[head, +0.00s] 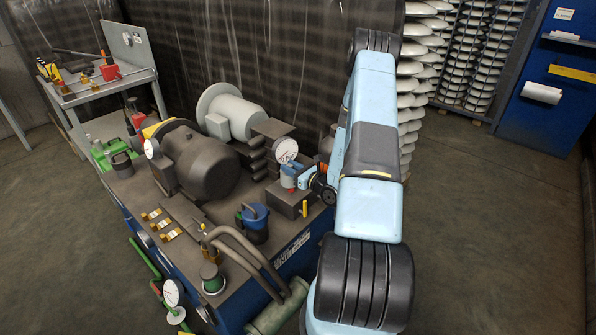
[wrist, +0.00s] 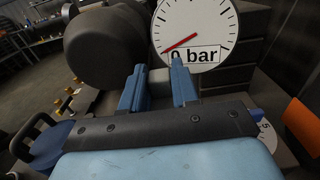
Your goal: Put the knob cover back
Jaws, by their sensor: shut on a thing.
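My gripper (head: 290,181) is at the right end of the pump unit, beside a dark block and just below a white dial gauge (head: 286,149). In the wrist view its two blue fingers (wrist: 159,88) are closed on a small grey piece, seemingly the knob cover (wrist: 158,80). The gauge fills the top of that view, reading "0 bar" with a red needle. The lower part of the held piece is hidden by my gripper. I cannot tell whether the piece touches anything beyond the fingers.
A dark motor (head: 205,165) and a grey motor (head: 232,117) stand on the blue-sided unit. A blue-topped filler (head: 255,222), curved pipes (head: 243,250) and a yellow-handled lever (head: 305,208) are close by. A tool cart (head: 100,85) stands behind left. Open floor lies right.

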